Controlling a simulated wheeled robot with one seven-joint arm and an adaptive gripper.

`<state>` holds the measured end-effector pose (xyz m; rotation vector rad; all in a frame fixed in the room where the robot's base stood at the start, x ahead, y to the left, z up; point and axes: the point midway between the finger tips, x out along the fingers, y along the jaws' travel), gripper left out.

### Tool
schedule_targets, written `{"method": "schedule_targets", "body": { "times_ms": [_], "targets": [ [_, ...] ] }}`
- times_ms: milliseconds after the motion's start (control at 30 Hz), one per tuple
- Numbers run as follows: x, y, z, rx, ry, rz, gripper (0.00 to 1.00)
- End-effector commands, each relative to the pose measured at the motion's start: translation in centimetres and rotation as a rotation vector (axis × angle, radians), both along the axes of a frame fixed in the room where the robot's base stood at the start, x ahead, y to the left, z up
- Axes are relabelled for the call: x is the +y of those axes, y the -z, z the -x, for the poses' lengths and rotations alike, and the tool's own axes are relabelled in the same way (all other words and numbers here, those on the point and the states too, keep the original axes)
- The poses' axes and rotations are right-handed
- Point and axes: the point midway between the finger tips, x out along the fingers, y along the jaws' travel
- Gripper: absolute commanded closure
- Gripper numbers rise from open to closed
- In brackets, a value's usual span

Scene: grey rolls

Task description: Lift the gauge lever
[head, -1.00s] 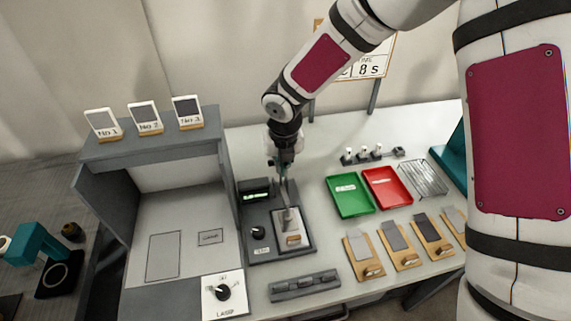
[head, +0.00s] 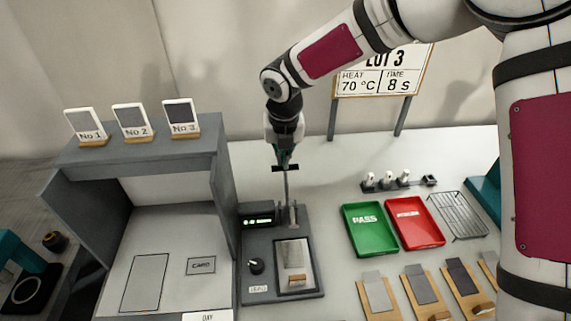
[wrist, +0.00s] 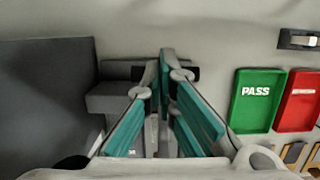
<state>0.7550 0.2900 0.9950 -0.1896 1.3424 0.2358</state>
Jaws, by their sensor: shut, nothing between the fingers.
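A grey booth (head: 140,150) with three numbered cards stands left of the gauge. Green PASS (head: 368,243) and red (head: 418,234) trays, a wire rack (head: 460,216) and wooden boards with sample cards (head: 378,296) lie to the right. The LOT 3 sign (head: 385,85) stands behind.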

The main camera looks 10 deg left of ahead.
Motion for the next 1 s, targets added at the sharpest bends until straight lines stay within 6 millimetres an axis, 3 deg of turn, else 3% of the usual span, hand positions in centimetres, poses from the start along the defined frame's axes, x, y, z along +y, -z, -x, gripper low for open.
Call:
{"method": "schedule_targets", "body": {
  "times_ms": [400,1000],
  "targets": [
    [0.6,1.5,-2.0,0.001,0.0,-0.001,1.0],
    [0.7,1.6,-2.2,0.0,0.0,0.0,1.0]
  ]
}}
